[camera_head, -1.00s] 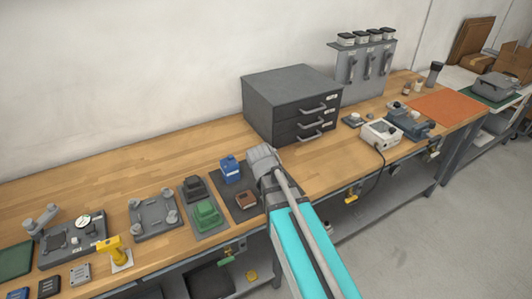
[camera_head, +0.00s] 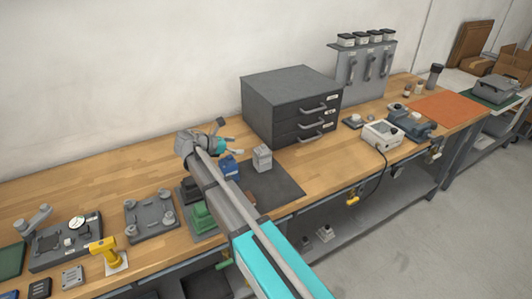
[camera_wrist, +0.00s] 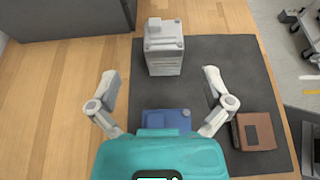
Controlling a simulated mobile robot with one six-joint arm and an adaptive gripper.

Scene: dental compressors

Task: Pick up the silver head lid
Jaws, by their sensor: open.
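A silver-grey block with a small raised part on top, which looks like the silver head lid (camera_head: 262,158), stands upright on a dark mat (camera_head: 285,185). In the wrist view the silver head lid (camera_wrist: 164,55) is at the upper middle, just past my fingertips. My gripper (camera_head: 229,137) is open and empty, to the left of the lid in the head view. In the wrist view my gripper (camera_wrist: 160,74) has its two fingers spread wide, with the lid ahead of the gap and touching neither finger.
A blue block (camera_wrist: 166,121) lies under my gripper, partly hidden by it. A brown block (camera_wrist: 257,131) is on the mat's right side. A dark drawer cabinet (camera_head: 290,105) stands behind the mat. Green and grey fixtures sit left of it. The mat's front right is clear.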

